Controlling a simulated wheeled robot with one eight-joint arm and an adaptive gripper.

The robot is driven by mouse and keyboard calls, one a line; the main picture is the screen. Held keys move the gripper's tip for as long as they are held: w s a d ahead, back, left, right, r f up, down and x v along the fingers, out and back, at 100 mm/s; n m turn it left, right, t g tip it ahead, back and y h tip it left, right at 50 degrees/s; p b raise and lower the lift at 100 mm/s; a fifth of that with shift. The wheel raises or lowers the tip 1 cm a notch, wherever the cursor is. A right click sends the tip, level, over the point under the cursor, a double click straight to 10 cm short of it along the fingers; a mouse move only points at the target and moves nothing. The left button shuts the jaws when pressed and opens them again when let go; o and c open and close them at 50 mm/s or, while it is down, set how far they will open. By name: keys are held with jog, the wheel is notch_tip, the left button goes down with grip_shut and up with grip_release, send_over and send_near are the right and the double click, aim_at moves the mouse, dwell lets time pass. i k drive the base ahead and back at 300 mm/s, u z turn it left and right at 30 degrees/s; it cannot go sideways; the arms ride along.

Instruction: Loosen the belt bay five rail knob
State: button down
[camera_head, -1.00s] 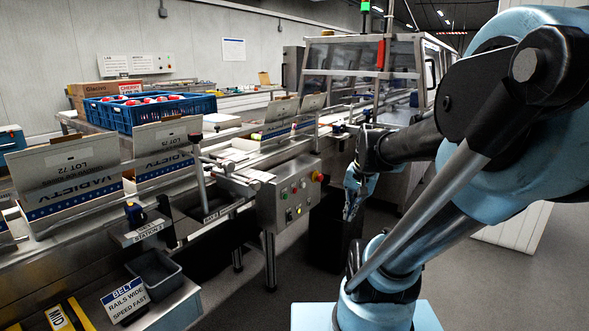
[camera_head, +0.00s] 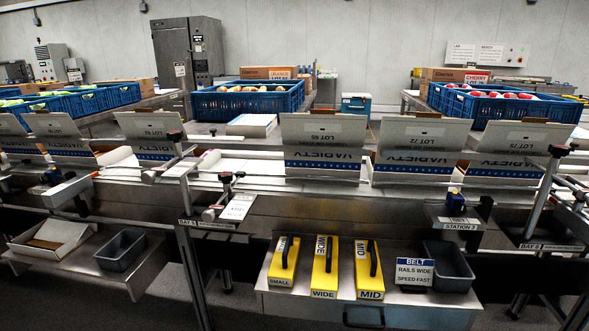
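A bay label (camera_head: 207,224) on the belt's front edge, left of centre, appears to read BAY 5, though the print is small. Above it a black knob (camera_head: 226,178) sits on a short metal clamp by the belt. Another black knob (camera_head: 174,136) tops a slanted post to its left. I cannot tell for certain which one is the bay five rail knob, or whether either is tight. My gripper is not in the current view, and nothing touches these knobs in it.
Yellow blocks (camera_head: 324,268) marked SMALL, WIDE and MID, a BELT sign (camera_head: 414,273) and a grey bin (camera_head: 449,267) occupy a low shelf. Printed cartons (camera_head: 325,145) line the belt. Another knobbed post (camera_head: 545,190) stands right. Blue fruit crates (camera_head: 247,101) are behind.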

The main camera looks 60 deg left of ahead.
aim_at(226, 178)
jog(key=u, duration=3.25)
jog(key=k, duration=1.25)
jog(key=u, duration=0.3)
jog(key=i, duration=1.75)
jog(key=z, duration=0.5)
